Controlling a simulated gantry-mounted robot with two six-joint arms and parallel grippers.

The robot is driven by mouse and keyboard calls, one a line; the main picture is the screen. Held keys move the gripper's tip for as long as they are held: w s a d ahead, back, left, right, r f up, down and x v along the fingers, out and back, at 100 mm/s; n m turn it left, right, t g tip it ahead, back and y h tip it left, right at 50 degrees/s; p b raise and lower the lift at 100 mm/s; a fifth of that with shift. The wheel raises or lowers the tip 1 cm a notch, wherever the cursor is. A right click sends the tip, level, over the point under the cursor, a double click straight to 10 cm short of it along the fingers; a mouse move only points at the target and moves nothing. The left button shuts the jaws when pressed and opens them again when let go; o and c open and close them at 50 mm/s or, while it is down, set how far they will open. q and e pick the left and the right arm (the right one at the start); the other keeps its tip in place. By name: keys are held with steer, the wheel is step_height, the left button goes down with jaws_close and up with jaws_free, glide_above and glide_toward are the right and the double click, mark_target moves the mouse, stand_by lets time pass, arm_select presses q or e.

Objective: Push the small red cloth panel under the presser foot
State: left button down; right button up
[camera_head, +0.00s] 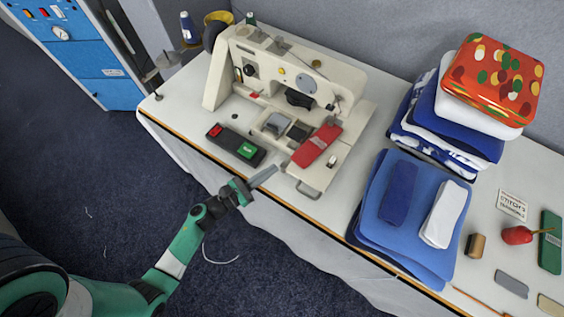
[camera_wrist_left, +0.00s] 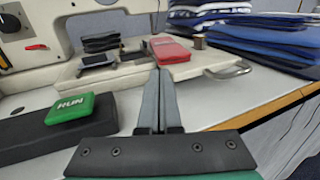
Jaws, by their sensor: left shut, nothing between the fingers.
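The small red cloth panel (camera_head: 317,146) lies flat on the right side of the sewing machine's bed. It also shows in the left wrist view (camera_wrist_left: 169,51), just beyond my fingertips. The cream sewing machine (camera_head: 232,67) stands on the table, with its dark presser foot area (camera_head: 299,98) at the back left of the panel. The foot itself is too small to make out. My left gripper (camera_head: 265,177) is shut and empty, at the table's front edge, in front of the panel and apart from it. My right gripper is in neither view.
A black control box (camera_head: 222,134) with a green button (camera_wrist_left: 71,107) sits left of the gripper. A metal handle (camera_head: 308,190) sticks out at the machine bed's front.

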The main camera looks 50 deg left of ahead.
mark_target(285, 164)
arm_select(q)
steer(key=w, duration=0.5)
steer(key=shift+d, duration=0.1)
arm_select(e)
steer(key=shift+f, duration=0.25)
arm_select(q)
steer(key=shift+w+f+b, duration=0.15)
steer(key=shift+w+b, duration=0.45)
steer(key=shift+w, duration=0.4)
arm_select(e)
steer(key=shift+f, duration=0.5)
arm_select(q)
steer(key=s, duration=0.5)
steer(key=shift+s, duration=0.35)
steer(key=s+p, duration=0.1)
steer(key=s, duration=0.7)
steer(key=shift+s+a, duration=0.2)
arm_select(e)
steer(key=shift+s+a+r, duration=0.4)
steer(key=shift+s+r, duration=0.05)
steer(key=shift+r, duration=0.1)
